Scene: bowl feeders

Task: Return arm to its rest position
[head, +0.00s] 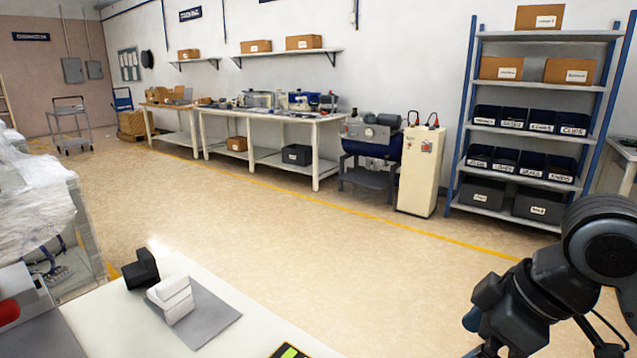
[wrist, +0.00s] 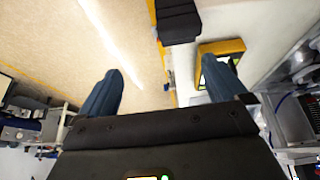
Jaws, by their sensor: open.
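My arm (head: 540,290) is dark and folded at the lower right of the head view. My gripper (wrist: 162,66) shows in the wrist view with its two blue-grey fingers spread wide apart. Nothing is held between the fingers. The gap shows floor and, to the right, the edge of a pale surface. In the head view only a small bluish part, perhaps a finger, shows beside the arm, and the rest of the gripper is hidden or cut off.
A pale table (head: 255,335) at the front bears a grey mat (head: 215,318), a white block (head: 172,300) and a black block (head: 140,268). A yellow-edged dark object (head: 290,352) lies at its near edge. Shelving (head: 540,136) stands behind my arm. The middle floor is clear.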

